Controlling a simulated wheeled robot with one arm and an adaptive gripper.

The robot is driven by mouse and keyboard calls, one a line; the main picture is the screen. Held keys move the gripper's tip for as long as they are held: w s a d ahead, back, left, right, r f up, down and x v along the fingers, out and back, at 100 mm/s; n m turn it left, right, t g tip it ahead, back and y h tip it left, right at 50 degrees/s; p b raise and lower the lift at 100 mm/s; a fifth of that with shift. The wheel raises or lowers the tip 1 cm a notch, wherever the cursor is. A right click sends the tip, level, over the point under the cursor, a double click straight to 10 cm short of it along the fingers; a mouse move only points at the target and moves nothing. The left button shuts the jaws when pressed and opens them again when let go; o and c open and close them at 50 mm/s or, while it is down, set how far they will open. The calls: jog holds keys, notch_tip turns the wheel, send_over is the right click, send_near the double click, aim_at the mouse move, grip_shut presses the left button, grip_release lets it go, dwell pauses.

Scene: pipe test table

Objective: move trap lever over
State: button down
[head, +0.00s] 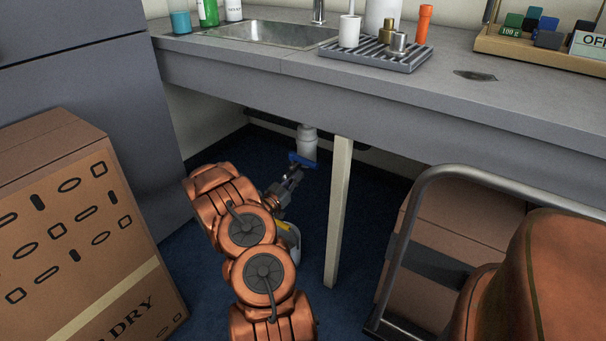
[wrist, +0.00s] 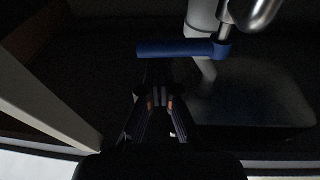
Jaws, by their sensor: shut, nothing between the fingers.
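The trap lever is a blue bar (head: 301,160) under the counter, beside the white pipe trap (head: 307,138). In the wrist view the blue lever (wrist: 182,49) lies nearly level across the picture, with its right end at a metal stem under the pale pipe (wrist: 203,22). My gripper (head: 292,174) reaches in under the counter just below the lever. In the wrist view the shut, empty fingers (wrist: 157,72) point up to the lever's left half. I cannot tell whether the fingertips touch it.
A pale table leg (head: 339,210) stands close to the right of my gripper; it also shows in the wrist view (wrist: 42,105). A cardboard box (head: 80,235) stands at left, a cart rail (head: 395,260) at right.

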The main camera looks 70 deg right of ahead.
aim_at(304, 161)
jog(key=shift+b+x, duration=0.55)
jog(key=shift+x, duration=1.1)
jog(key=shift+w, duration=0.15)
